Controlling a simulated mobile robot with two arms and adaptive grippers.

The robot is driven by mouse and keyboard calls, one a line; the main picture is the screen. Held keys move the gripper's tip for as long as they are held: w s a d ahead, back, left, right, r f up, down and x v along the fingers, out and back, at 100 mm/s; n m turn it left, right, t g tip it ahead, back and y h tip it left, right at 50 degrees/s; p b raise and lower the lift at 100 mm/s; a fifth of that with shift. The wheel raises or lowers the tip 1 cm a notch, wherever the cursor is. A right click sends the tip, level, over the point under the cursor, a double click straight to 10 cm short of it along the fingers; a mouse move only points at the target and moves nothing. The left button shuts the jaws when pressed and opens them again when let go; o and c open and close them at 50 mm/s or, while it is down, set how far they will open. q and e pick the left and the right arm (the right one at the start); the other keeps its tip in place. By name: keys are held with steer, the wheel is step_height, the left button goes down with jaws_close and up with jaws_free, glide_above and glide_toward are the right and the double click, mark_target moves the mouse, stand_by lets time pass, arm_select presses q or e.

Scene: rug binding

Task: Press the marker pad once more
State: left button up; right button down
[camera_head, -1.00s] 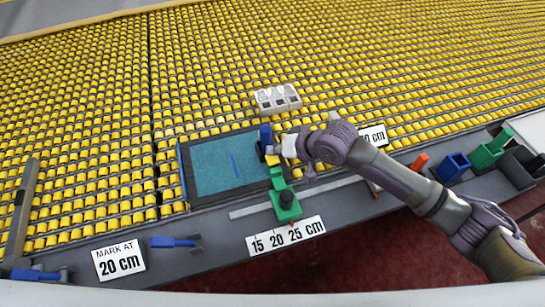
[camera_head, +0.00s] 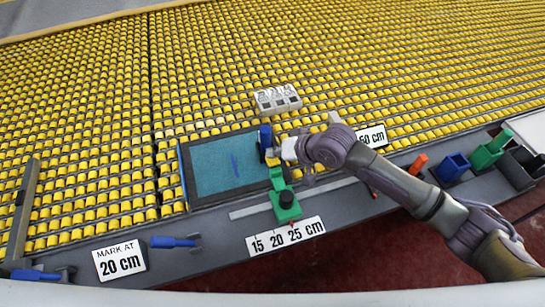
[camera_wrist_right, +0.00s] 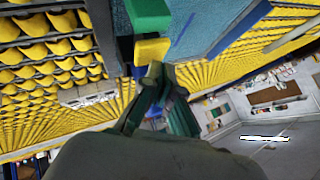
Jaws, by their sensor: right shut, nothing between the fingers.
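A teal rug piece (camera_head: 212,178) with a dark border lies on the roller table, and a short blue line (camera_head: 235,165) is on it. An upright blue block (camera_head: 265,138) stands at its right edge. My right gripper (camera_head: 274,153) is shut and empty, its tips close beside this block. In the wrist view, the shut fingertips (camera_wrist_right: 156,76) are just below a yellow block (camera_wrist_right: 152,50), with a green block (camera_wrist_right: 151,15) beyond it. The yellow block may be the marker pad; I cannot tell whether the tips touch it. My left gripper is out of view.
A green stop with a black knob (camera_head: 286,203) stands on a rail by the "15 20 25 cm" scale (camera_head: 285,236). Blue, green and black bins (camera_head: 452,167) stand at right.

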steer(key=shift+f+b, duration=0.3)
steer(key=shift+f, duration=0.55)
stand_by(0.7)
stand_by(0.4)
steer(key=shift+r+p, duration=1.25)
steer(key=shift+p, duration=0.15)
step_height(320, 180, up, 5)
steer(key=p, duration=0.5)
